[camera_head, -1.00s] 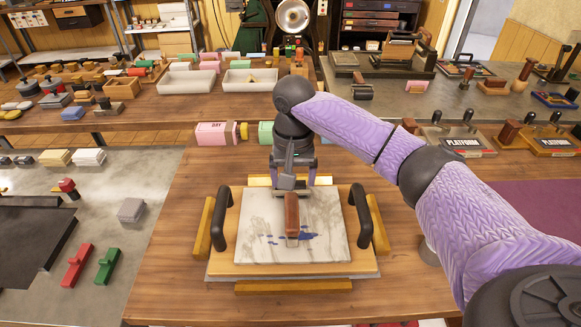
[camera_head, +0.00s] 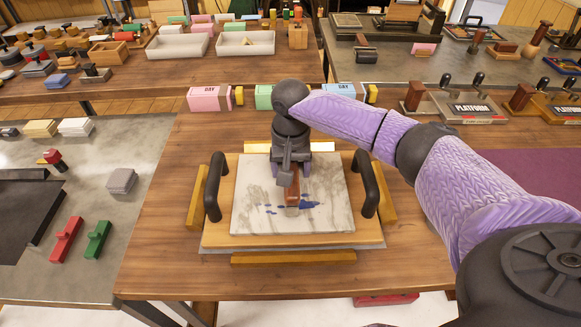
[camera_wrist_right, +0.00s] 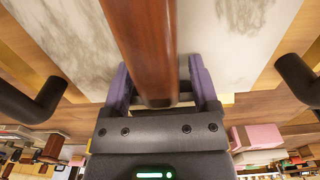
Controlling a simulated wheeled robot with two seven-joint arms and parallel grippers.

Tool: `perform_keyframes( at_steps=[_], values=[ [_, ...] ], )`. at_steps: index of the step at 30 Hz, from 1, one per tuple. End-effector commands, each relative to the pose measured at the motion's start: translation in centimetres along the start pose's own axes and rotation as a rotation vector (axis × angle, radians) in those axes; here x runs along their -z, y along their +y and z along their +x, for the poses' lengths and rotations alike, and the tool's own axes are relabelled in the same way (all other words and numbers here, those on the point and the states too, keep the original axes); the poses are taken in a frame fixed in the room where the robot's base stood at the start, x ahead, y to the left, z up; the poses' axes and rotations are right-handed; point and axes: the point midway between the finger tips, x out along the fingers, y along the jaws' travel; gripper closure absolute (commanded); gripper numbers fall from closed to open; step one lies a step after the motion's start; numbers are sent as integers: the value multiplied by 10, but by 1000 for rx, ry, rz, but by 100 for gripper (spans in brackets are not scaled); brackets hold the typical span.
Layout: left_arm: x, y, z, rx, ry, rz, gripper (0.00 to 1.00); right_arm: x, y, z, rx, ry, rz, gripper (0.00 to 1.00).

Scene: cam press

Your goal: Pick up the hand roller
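The hand roller (camera_head: 293,189) has a reddish-brown wooden handle and lies on the white marble slab (camera_head: 247,195), beside dark blue ink smears. My right gripper (camera_head: 291,175) is above the slab at the far end of the handle. In the right wrist view the handle (camera_wrist_right: 148,50) runs between the two purple fingertips of my right gripper (camera_wrist_right: 160,85). A small gap shows beside the handle, so the gripper looks open around it. The roller's head is outside the wrist view. My left gripper is not in view.
The slab sits in a wooden tray (camera_head: 225,239) with black handles (camera_head: 213,187) (camera_head: 366,184) at both sides. Red and green blocks (camera_head: 97,239) are on the grey table at left.

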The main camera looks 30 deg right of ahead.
Motion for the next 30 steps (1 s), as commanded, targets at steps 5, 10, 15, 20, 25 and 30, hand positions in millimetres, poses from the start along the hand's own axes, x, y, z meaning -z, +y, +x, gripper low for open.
perform_keyframes(
  at_steps=[5,10,15,20,25,30],
  values=[
    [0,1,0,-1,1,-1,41,0,0,0,0,0,0,63],
    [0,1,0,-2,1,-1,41,0,0,0,0,0,0,99],
    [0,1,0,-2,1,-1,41,0,0,-1,1,1,0,100],
    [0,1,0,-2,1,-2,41,0,0,-1,1,1,0,100],
    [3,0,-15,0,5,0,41,1,0,-33,3,4,0,100],
    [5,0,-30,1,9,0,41,1,0,-79,4,4,1,100]
  ],
)
